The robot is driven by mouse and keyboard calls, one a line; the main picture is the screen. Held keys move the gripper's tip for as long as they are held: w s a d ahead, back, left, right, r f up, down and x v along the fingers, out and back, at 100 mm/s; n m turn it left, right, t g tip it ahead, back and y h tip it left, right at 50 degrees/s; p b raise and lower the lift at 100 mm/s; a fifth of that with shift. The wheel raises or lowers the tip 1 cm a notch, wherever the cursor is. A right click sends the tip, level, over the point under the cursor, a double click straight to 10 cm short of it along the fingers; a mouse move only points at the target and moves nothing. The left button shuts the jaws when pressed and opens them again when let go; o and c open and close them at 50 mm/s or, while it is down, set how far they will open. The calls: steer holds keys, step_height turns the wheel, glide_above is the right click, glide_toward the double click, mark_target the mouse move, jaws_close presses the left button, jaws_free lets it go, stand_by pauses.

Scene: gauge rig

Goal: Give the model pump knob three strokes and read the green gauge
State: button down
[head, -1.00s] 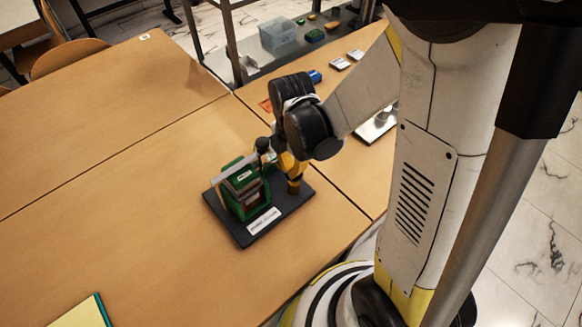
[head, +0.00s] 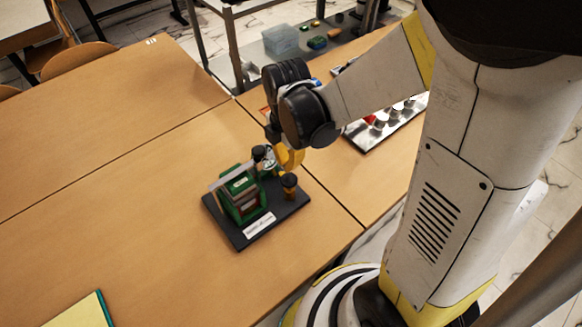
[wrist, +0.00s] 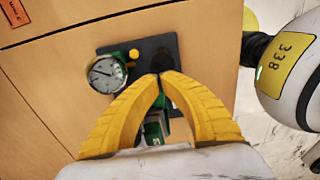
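The gauge rig stands on a dark base plate (head: 232,232) on the table, with a green housing (head: 243,200). A round white-faced gauge (head: 268,160) is behind the housing. In the wrist view the gauge (wrist: 105,75) shows a dark needle; its figures are too small to read. My gripper (head: 292,160) has yellow fingers, above and apart from the right knob. In the wrist view its tips (wrist: 156,76) look closed together and empty.
A clear bin (head: 281,40) sits on the rack behind. A yellow pad (head: 80,312) lies at the front left. The left table (head: 110,220) is mostly clear.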

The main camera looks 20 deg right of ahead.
mark_target(287, 178)
step_height(287, 178, up, 6)
steer(key=shift+a+f+p, duration=0.1)
steer(key=shift+f+p, duration=0.1)
steer(key=shift+p, duration=0.65)
steer(key=shift+w, duration=0.1)
